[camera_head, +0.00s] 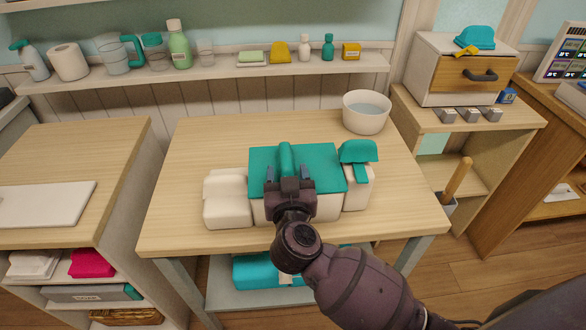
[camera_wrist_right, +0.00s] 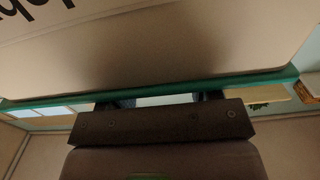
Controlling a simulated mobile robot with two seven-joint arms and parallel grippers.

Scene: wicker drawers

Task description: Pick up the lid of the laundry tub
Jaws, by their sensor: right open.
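The laundry tub (camera_head: 328,207) is a pale box in the middle of the wooden table. Its teal lid (camera_head: 326,165) lies flat on top, with a raised teal handle (camera_head: 286,157) running front to back. My right gripper (camera_head: 289,172) is open at the near part of the handle, one finger on each side; contact cannot be told. In the right wrist view, the tub's lettered pale side (camera_wrist_right: 160,45) fills the top, with the lid's teal edge (camera_wrist_right: 225,85) below it; the dark gripper body (camera_wrist_right: 160,122) hides part of the view. My left gripper is not in view.
A white bowl (camera_head: 366,112) stands at the table's back right. The table's left part is clear. A shelf (camera_head: 215,75) with bottles runs behind.

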